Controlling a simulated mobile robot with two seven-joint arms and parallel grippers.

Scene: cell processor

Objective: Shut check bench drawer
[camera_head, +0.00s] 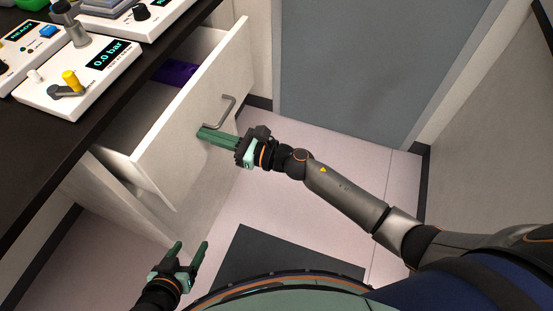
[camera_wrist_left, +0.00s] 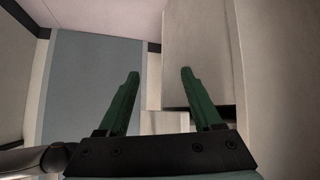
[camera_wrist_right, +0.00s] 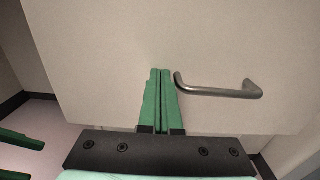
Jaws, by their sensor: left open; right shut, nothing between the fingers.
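The bench drawer (camera_head: 190,112) is pulled out from under the dark benchtop, with its white front facing me and a grey bar handle (camera_head: 219,113) on it. Something purple lies inside the drawer. My right gripper (camera_head: 203,135) is shut and empty, its fingertips at the drawer front just beside the handle. In the right wrist view the fingers point at the front panel, close to the left end of the handle (camera_wrist_right: 218,92); I cannot tell whether they touch it. My left gripper (camera_head: 190,248) is open and empty, low in front of the cabinet, below the drawer.
A grey door panel (camera_head: 385,70) stands at the back. A dark mat (camera_head: 285,258) lies on the pale floor. The floor right of the drawer is clear apart from my arm.

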